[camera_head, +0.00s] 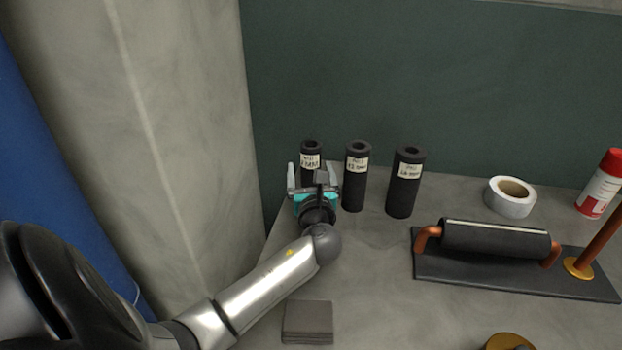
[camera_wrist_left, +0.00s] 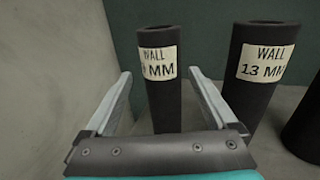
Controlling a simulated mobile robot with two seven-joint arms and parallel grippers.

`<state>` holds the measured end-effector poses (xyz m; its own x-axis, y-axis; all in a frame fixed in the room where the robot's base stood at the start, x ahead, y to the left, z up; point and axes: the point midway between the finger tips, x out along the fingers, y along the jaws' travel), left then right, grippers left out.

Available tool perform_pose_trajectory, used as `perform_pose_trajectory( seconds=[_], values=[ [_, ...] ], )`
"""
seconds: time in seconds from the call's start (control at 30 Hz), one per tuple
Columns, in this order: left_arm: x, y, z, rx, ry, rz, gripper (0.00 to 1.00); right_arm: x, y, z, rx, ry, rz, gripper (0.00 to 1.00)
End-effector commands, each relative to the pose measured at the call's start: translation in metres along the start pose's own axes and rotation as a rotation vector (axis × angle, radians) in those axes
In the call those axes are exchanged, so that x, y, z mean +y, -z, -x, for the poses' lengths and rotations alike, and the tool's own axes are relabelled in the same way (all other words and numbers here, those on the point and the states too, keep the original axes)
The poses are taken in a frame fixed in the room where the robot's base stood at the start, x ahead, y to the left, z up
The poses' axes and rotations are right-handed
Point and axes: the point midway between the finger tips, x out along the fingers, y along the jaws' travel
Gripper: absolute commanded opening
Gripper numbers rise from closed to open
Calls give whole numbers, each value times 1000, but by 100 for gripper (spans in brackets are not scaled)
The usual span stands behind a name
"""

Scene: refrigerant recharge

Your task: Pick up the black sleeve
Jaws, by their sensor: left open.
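Three black sleeves with pale labels stand upright in a row at the back left of the table. The left sleeve (camera_head: 311,148) is partly hidden behind my left gripper (camera_head: 315,178). The middle sleeve (camera_head: 355,185) and the right sleeve (camera_head: 405,190) stand apart to its right. In the left wrist view the left sleeve (camera_wrist_left: 161,95) stands between the two fingers, and my left gripper (camera_wrist_left: 165,88) is open around it. The middle sleeve (camera_wrist_left: 255,80), labelled 13 MM, is just outside the right finger. My right gripper is in neither view.
A black board (camera_head: 470,284) with a copper pipe and a black insulated section (camera_head: 495,239) lies at the right. A tape roll (camera_head: 511,198) and a red-and-white can (camera_head: 601,185) stand behind it. A grey square pad (camera_head: 307,322) lies in front. A wall borders the left.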

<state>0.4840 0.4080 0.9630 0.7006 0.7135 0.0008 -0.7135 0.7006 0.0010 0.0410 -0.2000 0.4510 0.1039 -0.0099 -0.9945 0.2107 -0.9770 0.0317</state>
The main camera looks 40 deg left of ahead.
Motion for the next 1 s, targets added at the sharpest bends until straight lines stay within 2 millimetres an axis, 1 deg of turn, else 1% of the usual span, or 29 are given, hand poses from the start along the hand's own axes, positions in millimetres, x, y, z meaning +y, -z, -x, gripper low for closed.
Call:
perform_pose_trajectory(
  seconds=[0.07, 0.3, 0.4, 0.5, 0.7, 0.77, 1.0],
  values=[
    [0, 0, -5, 0, -1, 0, 91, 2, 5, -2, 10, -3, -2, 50],
    [-4, 1, -38, -1, -1, 1, 91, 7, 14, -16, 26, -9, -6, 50],
    [-3, 1, -48, 0, -1, -1, 91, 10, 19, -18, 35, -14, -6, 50],
    [-4, 0, -52, 1, 0, 1, 91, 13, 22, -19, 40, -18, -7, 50],
    [-4, 0, -52, 1, 1, 1, 91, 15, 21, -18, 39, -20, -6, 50],
    [-4, 0, -52, 1, 0, 1, 85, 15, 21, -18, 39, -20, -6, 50],
    [-4, 0, -52, 1, 0, 0, 58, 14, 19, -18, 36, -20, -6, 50]
  ],
)
